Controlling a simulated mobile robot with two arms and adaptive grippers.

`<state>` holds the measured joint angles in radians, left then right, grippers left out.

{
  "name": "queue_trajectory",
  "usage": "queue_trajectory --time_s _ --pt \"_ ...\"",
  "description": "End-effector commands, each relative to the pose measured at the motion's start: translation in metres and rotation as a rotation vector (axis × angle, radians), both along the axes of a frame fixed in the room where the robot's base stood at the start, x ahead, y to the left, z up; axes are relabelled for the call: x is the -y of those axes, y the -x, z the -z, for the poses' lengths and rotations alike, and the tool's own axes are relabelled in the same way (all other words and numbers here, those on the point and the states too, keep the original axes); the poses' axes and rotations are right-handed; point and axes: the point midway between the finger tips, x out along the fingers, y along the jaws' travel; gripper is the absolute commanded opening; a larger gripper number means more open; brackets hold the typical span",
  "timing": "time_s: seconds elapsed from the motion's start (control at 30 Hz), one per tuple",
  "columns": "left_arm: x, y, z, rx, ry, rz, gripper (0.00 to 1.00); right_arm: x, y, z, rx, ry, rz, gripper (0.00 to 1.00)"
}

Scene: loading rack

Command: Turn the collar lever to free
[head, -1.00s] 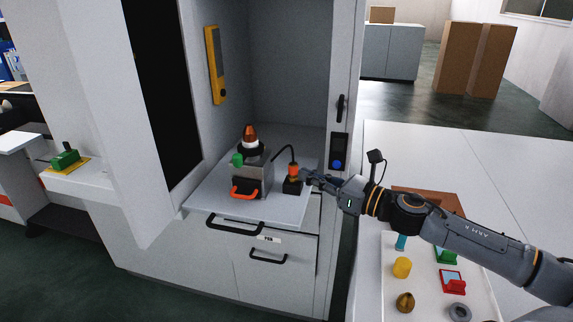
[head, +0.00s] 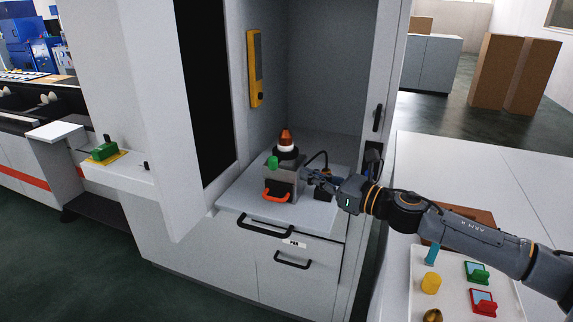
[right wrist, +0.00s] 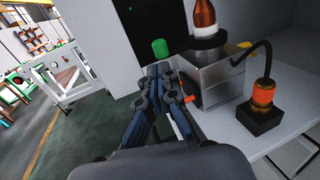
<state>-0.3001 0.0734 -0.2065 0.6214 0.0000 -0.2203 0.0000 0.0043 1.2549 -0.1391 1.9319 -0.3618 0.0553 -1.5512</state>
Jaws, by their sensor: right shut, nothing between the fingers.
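The grey fixture box (head: 279,180) stands on the pulled-out shelf, with a black collar (head: 286,154) and a white-and-orange cone (head: 286,138) on top. A green knob (head: 272,162) sticks out at its left; it also shows in the right wrist view (right wrist: 160,47). An orange handle (head: 276,197) is low on the box's front. I cannot tell for sure which part is the collar lever. My right gripper (head: 306,174) is shut and empty beside the box's right side. In the right wrist view its fingertips (right wrist: 165,72) are below the green knob, seemingly apart from it. My left gripper is out of view.
A black cable runs to an orange plug on a black base (right wrist: 258,114), close to my right gripper. The cabinet's right post (head: 384,110) stands behind my right arm. A white tray (head: 440,293) with several small parts lies at the lower right.

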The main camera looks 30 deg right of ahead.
Motion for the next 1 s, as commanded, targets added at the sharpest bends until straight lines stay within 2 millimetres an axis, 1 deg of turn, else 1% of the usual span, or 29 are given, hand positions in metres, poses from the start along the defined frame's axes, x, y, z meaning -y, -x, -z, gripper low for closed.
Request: queue_trajectory --time_s 0.03,0.2,0.33,0.4,0.6,0.77,1.0 --pt "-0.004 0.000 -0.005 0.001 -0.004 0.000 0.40 -0.002 -0.004 -0.005 0.004 -0.001 0.000 0.00" --pt "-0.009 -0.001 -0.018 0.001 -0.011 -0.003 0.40 -0.009 -0.020 -0.006 0.004 -0.003 0.001 0.00" --pt "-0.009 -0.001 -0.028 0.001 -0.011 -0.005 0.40 -0.017 -0.033 -0.006 0.004 -0.002 -0.003 0.00" --pt "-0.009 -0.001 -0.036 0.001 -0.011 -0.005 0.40 -0.020 -0.041 -0.006 0.003 -0.003 -0.001 0.00" --pt "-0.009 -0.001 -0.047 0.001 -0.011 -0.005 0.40 -0.028 -0.059 -0.003 0.000 -0.002 0.000 0.00" --pt "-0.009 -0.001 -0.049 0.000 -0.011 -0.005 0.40 -0.032 -0.065 0.000 0.000 0.001 -0.001 0.00" --pt "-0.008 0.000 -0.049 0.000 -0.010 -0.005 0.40 -0.032 -0.065 0.001 0.000 0.001 -0.002 0.00"
